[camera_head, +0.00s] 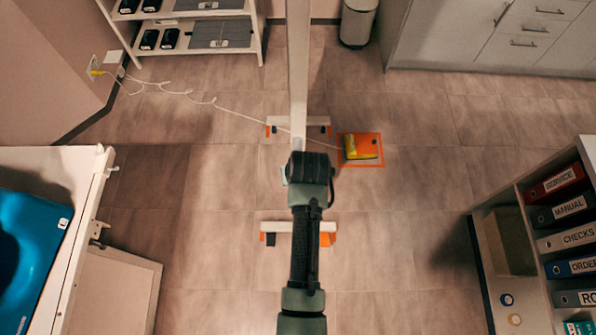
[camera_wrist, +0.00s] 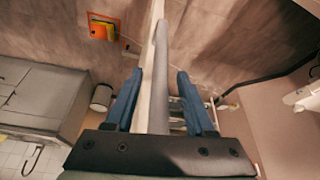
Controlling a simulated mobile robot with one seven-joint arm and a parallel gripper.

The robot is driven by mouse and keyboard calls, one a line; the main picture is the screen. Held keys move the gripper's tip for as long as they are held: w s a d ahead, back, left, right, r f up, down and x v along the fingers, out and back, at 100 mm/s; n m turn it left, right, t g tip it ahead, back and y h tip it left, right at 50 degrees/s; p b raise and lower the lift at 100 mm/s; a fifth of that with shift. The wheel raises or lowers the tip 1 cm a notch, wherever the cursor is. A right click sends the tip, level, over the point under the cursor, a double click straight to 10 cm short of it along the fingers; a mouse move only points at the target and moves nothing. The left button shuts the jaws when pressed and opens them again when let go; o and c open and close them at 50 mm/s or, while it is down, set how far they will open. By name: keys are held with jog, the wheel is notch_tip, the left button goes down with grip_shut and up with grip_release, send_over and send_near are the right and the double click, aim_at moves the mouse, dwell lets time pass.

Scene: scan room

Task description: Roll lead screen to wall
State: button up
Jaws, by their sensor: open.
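The lead screen (camera_head: 298,70) is seen nearly edge-on from above in the head view, a tall narrow pale panel. Its far crossfoot (camera_head: 285,121) and near crossfoot (camera_head: 277,227) stand on the floor, with orange and dark patches at their ends. In the wrist view its pale edge (camera_wrist: 149,38) runs beside a grey bar (camera_wrist: 161,55). My gripper (camera_wrist: 159,74) is open, with its blue fingers on either side of the bar; I cannot tell whether they touch it. In the head view my arm hides the fingertips and part of the screen.
A white cable (camera_head: 215,105) runs from the wall outlet (camera_head: 95,67) across the floor, past the far crossfoot, to a yellow device (camera_head: 362,148) on an orange square (camera_head: 376,163). A binder shelf (camera_head: 490,215) stands right, a table (camera_head: 88,195) left, and a bin (camera_head: 357,22) at the back.

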grip_shut()
dwell(1.3)
